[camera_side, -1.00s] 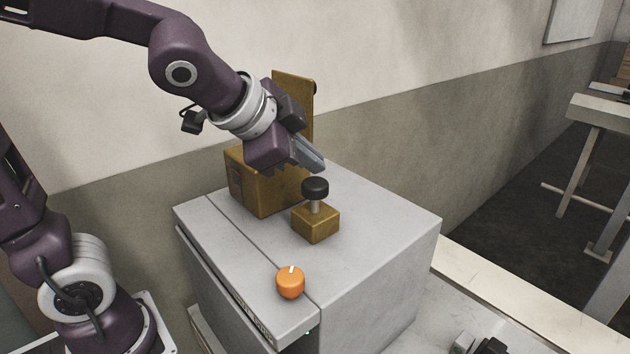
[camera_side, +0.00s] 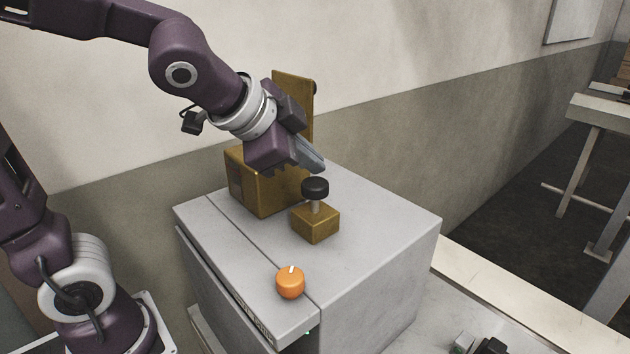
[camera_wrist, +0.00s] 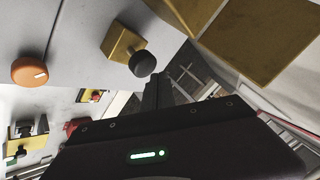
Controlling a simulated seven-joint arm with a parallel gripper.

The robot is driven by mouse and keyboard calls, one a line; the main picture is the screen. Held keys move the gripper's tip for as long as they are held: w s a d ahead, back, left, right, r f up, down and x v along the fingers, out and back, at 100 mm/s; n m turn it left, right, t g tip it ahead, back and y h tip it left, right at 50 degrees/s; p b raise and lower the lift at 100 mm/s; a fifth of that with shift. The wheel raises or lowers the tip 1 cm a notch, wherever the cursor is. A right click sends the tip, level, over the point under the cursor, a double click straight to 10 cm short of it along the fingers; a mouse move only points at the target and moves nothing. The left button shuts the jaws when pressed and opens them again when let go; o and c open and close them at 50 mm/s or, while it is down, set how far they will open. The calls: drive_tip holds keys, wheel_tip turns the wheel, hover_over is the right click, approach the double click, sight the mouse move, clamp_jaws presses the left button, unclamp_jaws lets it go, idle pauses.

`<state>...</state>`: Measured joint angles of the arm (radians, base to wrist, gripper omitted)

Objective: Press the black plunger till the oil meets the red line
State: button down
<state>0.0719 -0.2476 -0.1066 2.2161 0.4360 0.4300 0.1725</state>
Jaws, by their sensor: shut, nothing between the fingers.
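The black plunger (camera_side: 315,187) stands upright on a short metal stem above a small brass block (camera_side: 316,224) on the grey cabinet. Its black cap also shows in the wrist view (camera_wrist: 143,64), just beyond my fingers. My gripper (camera_side: 316,166) is shut and empty. Its fingertips are above and slightly behind the cap, and appear apart from it. A larger brass box (camera_side: 266,190) stands behind the block, with a faint, darker window-like patch on its left face. I cannot make out the oil level or a red line there.
An orange knob (camera_side: 290,283) with a white mark sits at the cabinet's front. A tall brass plate (camera_side: 294,92) rises behind my gripper. The grey cabinet top (camera_side: 385,216) is clear to the right of the plunger.

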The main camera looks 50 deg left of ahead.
sight(316, 181)
drive_tip(key=shift+f, duration=0.4)
drive_tip(key=shift+f, duration=1.2)
idle(0.8)
drive_tip(key=shift+r, duration=1.6)
drive_tip(key=shift+r, duration=2.55)
